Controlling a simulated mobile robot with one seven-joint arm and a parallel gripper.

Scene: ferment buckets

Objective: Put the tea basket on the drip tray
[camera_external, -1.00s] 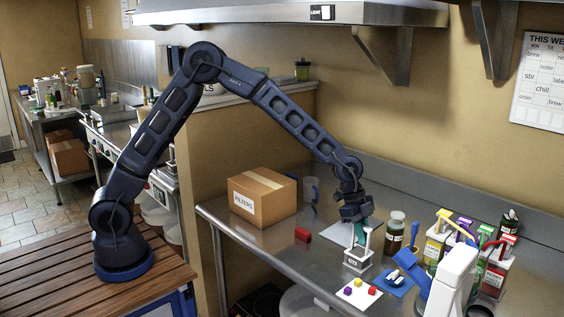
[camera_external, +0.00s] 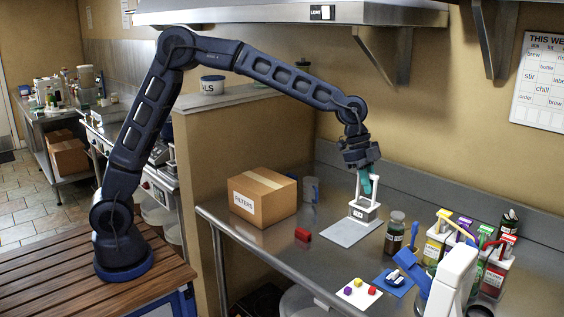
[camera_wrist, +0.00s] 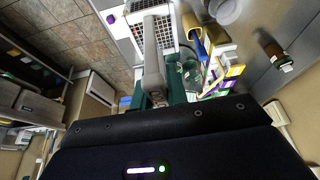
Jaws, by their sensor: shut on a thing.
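The tea basket (camera_external: 364,213) is a small white box with a tall handle and a dark label on its front. My gripper (camera_external: 368,184) is shut on its handle and holds it upright. The basket also shows in the wrist view as a white grid (camera_wrist: 187,57), with the handle (camera_wrist: 152,55) between my green fingers (camera_wrist: 158,88). A flat grey plate (camera_external: 345,234), which looks like the drip tray, lies on the steel counter below the basket. The basket overlaps its far right part in the outside view; I cannot tell whether they touch.
In front are a white card (camera_external: 356,297) with coloured cubes and a blue tray (camera_external: 394,283). Several labelled containers (camera_external: 437,248) crowd the right.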

